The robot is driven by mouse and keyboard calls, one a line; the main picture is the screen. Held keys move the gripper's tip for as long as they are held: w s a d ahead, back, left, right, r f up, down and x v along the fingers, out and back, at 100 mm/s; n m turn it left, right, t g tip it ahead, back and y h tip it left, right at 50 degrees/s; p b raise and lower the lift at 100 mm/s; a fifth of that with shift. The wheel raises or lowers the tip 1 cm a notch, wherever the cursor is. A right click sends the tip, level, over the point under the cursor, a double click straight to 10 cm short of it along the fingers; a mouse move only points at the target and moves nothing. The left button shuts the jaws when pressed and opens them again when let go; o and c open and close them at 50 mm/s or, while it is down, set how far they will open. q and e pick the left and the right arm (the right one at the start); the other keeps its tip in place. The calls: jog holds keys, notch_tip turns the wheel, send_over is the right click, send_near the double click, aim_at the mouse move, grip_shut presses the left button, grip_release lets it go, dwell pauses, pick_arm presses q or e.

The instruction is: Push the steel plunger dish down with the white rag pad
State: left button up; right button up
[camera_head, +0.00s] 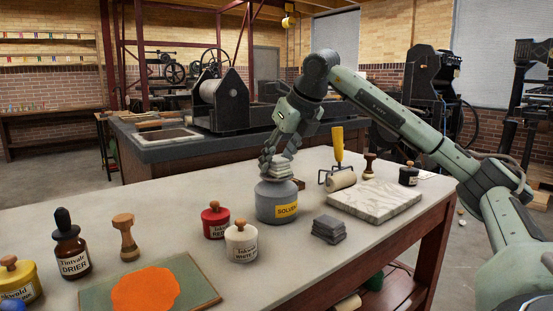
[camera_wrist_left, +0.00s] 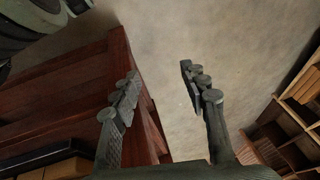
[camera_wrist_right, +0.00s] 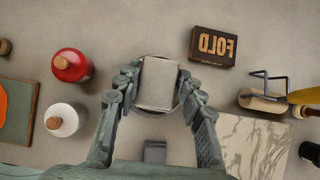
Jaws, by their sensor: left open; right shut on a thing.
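The pale grey-white folded rag pad (camera_head: 282,172) is between the fingers of my right gripper (camera_head: 276,162), which is shut on it. It also shows in the right wrist view (camera_wrist_right: 157,83), with a finger on either side. The pad is held right over the top of the grey solvent can (camera_head: 277,204). My left gripper (camera_wrist_left: 159,76) is open and empty in the left wrist view, above the floor beside a red-brown wooden bench.
A red ink pot (camera_head: 215,220) and a white one (camera_head: 241,242) stand left of the can. A dark grey pad stack (camera_head: 329,229) lies in front right. A marble slab (camera_head: 374,199) and a brayer (camera_head: 339,170) are right. A dark FOLD block (camera_wrist_right: 212,46) lies behind.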

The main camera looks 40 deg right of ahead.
pick_arm(q)
jog(key=shift+w+d+r+t, duration=0.7)
jog(key=shift+w+d+r, duration=0.35)
jog(key=shift+r, duration=0.5)
pick_arm(e)
jog(key=shift+f, duration=0.1)
jog(key=shift+r, duration=0.2)
jog(key=shift+r+p, duration=1.1)
jog(key=shift+p, duration=0.15)
jog(key=shift+r+p, duration=1.3)
jog(key=shift+r, duration=0.05)
jog(key=shift+r+p, duration=0.85)
jog(key=shift+r, duration=0.05)
pick_arm(q)
notch_tip(320, 180, down, 14)
jog(key=s+a+g, duration=0.1)
jog(key=a+g, duration=0.1)
jog(key=shift+f+h, duration=0.25)
jog(key=shift+h, duration=0.15)
